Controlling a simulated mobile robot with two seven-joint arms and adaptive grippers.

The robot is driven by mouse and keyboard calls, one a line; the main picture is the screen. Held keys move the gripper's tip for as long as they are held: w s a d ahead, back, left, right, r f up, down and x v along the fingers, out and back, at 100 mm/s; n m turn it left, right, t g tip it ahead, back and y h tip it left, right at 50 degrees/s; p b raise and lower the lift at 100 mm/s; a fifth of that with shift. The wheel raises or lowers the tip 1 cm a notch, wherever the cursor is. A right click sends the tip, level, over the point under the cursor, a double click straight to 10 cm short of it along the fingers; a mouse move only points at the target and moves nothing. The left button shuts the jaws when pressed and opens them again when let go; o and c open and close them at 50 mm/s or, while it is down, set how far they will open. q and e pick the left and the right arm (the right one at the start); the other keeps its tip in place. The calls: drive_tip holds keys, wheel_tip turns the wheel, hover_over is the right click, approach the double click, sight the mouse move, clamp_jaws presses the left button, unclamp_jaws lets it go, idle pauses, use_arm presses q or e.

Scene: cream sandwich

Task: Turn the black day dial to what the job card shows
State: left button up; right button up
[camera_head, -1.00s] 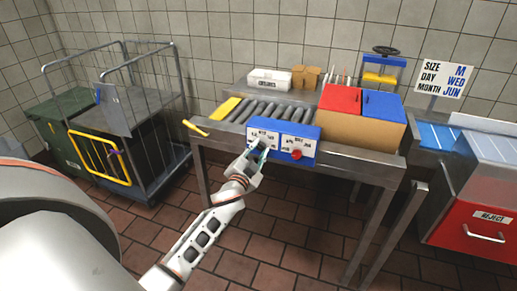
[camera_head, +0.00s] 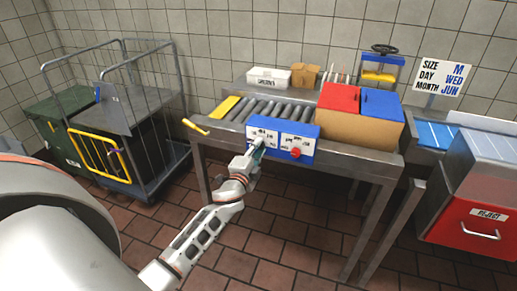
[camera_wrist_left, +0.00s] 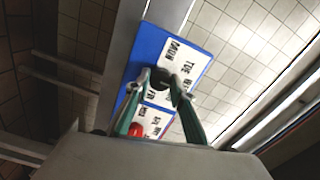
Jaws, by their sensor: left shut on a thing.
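The job card (camera_head: 443,76) at the back right reads SIZE M, DAY WED, MONTH JUN. The blue panel (camera_head: 280,128) on the table's front carries two white label plates. My left gripper (camera_head: 257,152) is at its left plate. In the left wrist view, my left gripper (camera_wrist_left: 160,82) is shut on the black day dial (camera_wrist_left: 161,75), with a green finger on either side. Day words ring the dial, TUE among them; the fingers and the tilt hide where it points. In the head view the gripper covers the dial. My right gripper is out of view.
A red dial (camera_head: 295,153) sits on the panel's right plate, close to my gripper. Above the panel are a roller conveyor (camera_head: 262,109) and a box with red and blue lids (camera_head: 362,126). A wire cart (camera_head: 128,130) stands left.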

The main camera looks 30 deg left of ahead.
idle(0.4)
use_arm(q)
drive_tip(key=o, duration=1.1)
drive_tip(key=v, duration=1.2)
drive_tip(key=shift+d, duration=0.1)
drive_tip(key=s+d+f+n+g+h, duration=0.6)
drive_tip(key=s+d+f+n+g, duration=0.1)
drive_tip(key=s+d+f, duration=1.2)
drive_tip(key=s+f+n, duration=0.1)
drive_tip(key=s+f, duration=0.2)
drive_tip(key=shift+d+f+n+h, duration=0.25)
drive_tip(key=shift+d+n+h, duration=0.05)
drive_tip(key=shift+d, duration=0.1)
